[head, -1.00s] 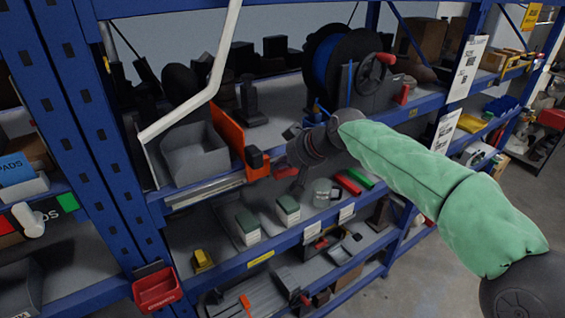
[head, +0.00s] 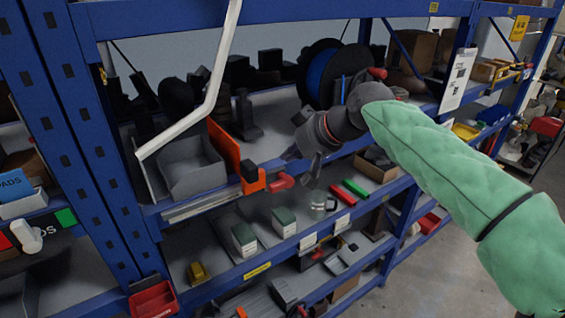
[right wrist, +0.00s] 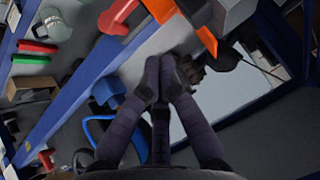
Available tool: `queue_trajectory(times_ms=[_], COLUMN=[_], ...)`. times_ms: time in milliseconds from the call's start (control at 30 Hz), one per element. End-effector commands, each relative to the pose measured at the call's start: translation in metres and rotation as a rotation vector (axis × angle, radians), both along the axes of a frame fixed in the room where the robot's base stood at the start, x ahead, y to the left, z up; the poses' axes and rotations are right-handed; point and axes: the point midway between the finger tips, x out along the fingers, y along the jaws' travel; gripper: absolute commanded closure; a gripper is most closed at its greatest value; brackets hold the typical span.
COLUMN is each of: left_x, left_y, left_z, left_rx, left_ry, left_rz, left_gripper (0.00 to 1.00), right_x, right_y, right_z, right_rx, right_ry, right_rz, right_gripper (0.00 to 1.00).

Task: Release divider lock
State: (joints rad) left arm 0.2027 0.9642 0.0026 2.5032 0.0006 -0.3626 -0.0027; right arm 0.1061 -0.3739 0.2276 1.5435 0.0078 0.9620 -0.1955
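The orange divider (head: 225,148) stands at the right side of a grey bin on the middle shelf. At its front end is a black and orange lock block (head: 252,178) with a red handle (head: 282,181) pointing right. In the right wrist view, the fingers (right wrist: 162,70) point toward the shelf, with the red handle (right wrist: 117,15) at the upper left and the orange divider (right wrist: 182,14) at the top. My left gripper is out of view.
The grey bin (head: 190,170) sits left of the divider. A blue cable reel (head: 322,75) stands behind my right gripper. Red and green pieces (head: 348,190) and a glass cup (head: 318,205) lie below. A blue shelf beam (head: 370,190) runs along the front.

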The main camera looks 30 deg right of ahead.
Motion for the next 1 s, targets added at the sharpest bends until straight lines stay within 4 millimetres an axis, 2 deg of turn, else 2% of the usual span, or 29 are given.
queue_trajectory(times_ms=[133, 300, 1000], left_x=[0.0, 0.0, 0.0], left_y=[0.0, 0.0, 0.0], left_z=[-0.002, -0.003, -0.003], left_rx=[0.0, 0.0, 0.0], left_ry=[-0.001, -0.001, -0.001], left_rz=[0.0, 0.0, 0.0], left_gripper=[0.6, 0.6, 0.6], right_x=[-0.011, -0.016, -0.016], right_y=[0.0, 0.0, -0.001], right_z=[0.011, 0.016, 0.017], right_rx=[0.0, 0.0, 0.0], right_ry=[-0.001, 0.0, 0.0], right_rz=[0.0, 0.0, 0.0], right_gripper=[1.0, 1.0, 1.0])
